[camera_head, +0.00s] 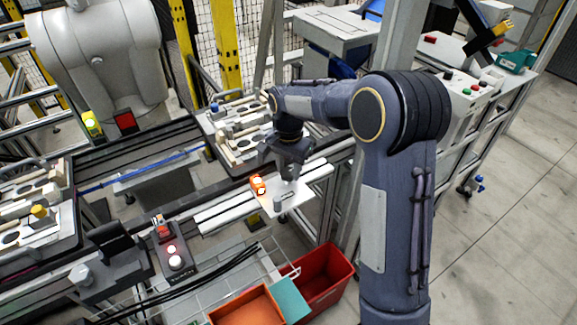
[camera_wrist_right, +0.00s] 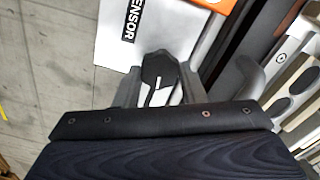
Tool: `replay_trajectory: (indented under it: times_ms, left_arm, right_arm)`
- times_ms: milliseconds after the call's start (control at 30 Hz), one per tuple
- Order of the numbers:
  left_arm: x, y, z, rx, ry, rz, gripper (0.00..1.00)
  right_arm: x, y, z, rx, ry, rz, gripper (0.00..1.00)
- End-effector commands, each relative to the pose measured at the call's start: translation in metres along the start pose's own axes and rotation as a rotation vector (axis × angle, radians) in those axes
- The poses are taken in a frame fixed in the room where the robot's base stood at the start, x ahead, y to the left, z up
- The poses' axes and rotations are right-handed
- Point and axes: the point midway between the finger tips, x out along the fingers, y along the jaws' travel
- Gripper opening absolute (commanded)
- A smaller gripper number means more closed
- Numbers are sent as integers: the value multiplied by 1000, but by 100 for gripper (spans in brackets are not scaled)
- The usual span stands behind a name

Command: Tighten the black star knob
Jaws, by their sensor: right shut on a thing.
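The black star knob (camera_wrist_right: 160,70) shows in the right wrist view as a dark knob with a pale mark, between the two grey fingers of my right gripper (camera_wrist_right: 161,84). The right gripper is shut on it. A white plate (camera_wrist_right: 150,25) labelled SENSOR lies behind the knob. In the head view my right gripper (camera_head: 290,174) points down at the white plate (camera_head: 308,198) and hides the knob. An orange sensor (camera_head: 257,184) with bright lights sits at the plate's left side. My left gripper is not in view.
Pale rails (camera_head: 225,214) run left of the plate. A pallet with fixtures (camera_head: 222,122) stands behind the gripper. A red bin (camera_head: 322,274) and an orange tray (camera_head: 246,307) stand in front and below. A button box (camera_head: 172,250) is at left. A metal post rises behind my right arm.

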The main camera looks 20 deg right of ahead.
Motion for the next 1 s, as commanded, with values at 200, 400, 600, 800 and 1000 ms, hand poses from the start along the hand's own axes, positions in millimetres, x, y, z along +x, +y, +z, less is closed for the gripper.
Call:
replay_trajectory:
  times_ms: [200,400,600,800,1000]
  left_arm:
    - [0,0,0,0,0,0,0]
    - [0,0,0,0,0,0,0]
    - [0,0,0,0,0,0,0]
    - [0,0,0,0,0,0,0]
    - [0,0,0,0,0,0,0]
  right_arm:
    - [-2,-1,-1,9,4,-4,14]
    - [-2,-1,-1,9,3,-5,14]
    - [-1,-1,0,8,2,-3,58]
    - [0,0,0,8,1,-2,59]
    - [-10,-1,0,8,2,-4,59]
